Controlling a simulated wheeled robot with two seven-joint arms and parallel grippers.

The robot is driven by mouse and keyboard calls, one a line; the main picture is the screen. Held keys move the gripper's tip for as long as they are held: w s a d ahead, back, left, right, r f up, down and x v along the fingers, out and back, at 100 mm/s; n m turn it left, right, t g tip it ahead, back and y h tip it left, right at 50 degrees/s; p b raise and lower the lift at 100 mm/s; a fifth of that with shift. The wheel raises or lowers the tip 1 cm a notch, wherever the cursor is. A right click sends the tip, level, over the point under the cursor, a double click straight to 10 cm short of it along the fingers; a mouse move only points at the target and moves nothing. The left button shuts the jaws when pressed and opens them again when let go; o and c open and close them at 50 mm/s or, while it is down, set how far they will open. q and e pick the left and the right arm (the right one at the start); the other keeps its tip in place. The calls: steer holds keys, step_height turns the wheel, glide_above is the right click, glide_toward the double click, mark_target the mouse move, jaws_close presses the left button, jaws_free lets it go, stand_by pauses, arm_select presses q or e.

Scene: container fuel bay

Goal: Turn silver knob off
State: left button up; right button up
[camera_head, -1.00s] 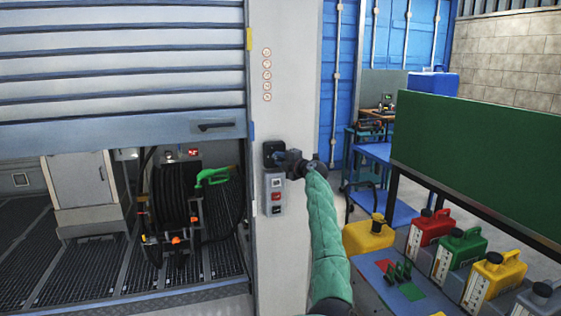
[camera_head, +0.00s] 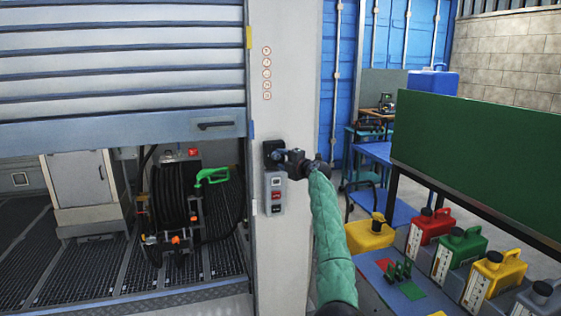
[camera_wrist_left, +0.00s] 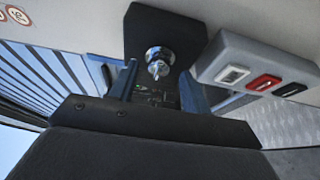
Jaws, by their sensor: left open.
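The silver knob (camera_wrist_left: 158,62) sits on a black plate (camera_wrist_left: 150,28) in the left wrist view. The same black plate (camera_head: 271,149) shows on the grey pillar in the head view, where my gripper hides the knob. My left gripper (camera_head: 280,157) is in front of the plate. In the wrist view my left gripper (camera_wrist_left: 159,86) is open, with one finger on each side below the knob and nothing held between them. I cannot tell whether a finger touches the knob. My right gripper is not in view.
A grey switch box (camera_head: 273,193) with white, red and black switches is just below the plate. A roller shutter (camera_head: 120,70) and hose reel (camera_head: 180,205) are to the left. A green board (camera_head: 480,160) and several coloured cans stand to the right.

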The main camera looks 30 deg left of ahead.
arm_select(q)
steer(key=b+v, duration=0.1)
steer(key=v, duration=0.5)
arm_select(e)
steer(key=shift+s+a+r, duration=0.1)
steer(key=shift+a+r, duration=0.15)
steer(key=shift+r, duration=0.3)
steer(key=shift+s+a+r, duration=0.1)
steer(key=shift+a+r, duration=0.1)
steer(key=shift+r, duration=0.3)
arm_select(q)
steer(key=shift+d, duration=0.15)
